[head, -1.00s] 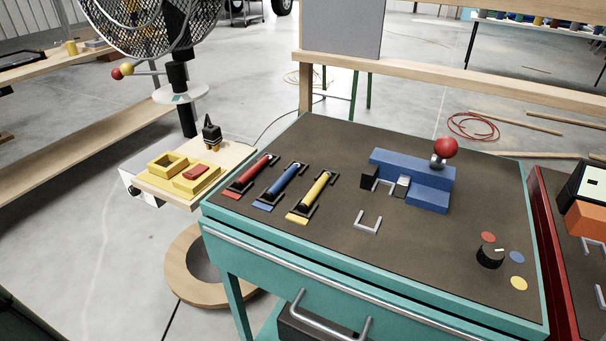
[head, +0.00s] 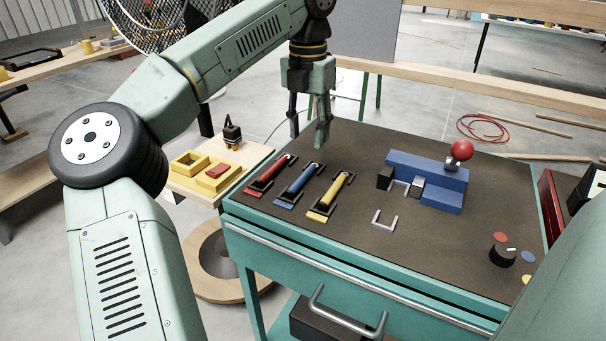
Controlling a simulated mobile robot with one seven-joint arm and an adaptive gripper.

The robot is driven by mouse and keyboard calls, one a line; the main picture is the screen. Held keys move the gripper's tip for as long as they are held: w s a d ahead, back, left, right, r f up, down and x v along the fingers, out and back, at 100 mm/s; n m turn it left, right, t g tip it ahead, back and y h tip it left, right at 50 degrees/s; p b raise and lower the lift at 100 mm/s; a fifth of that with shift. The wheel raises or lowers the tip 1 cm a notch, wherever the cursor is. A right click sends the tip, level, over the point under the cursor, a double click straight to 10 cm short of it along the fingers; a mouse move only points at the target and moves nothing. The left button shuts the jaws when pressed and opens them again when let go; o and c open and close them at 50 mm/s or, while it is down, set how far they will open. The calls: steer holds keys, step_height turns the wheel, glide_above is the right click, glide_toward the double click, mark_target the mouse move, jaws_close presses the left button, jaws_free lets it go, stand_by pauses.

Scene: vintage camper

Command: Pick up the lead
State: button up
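A black plug-like piece with a brass-coloured base (head: 232,134) stands upright on the pale wooden board at the left. It looks like the end of the lead, though I cannot tell for sure. A thin dark cable (head: 277,127) curves on the far side of the teal bench; its link to the plug is not clear. My gripper (head: 308,136) points down, open and empty, near the back left corner of the bench top. It is to the right of the plug and apart from it.
The wooden board (head: 249,154) also holds yellow blocks (head: 214,182) with a red piece. The teal bench (head: 340,257) carries red, blue and yellow sliders (head: 300,183), a blue vise-like block (head: 430,180) with a red ball, and a knob (head: 502,255). A caged fan (head: 160,20) stands behind my arm.

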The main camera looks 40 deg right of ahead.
glide_above(302, 176)
steer(key=f, duration=0.3)
steer(key=d+f, duration=0.1)
steer(key=f, duration=0.1)
steer(key=shift+s+f+p, duration=0.1)
steer(key=shift+s+p, duration=0.05)
steer(key=shift+p, duration=0.15)
steer(key=shift+w+a+f+p, duration=0.15)
steer(key=shift+f+p, duration=0.3)
steer(key=shift+f, duration=0.85)
steer(key=shift+w+a+f+p, duration=0.1)
steer(key=shift+a+f+p, duration=0.25)
steer(key=shift+f, duration=0.95)
steer(key=shift+d, duration=0.1)
jaws_close()
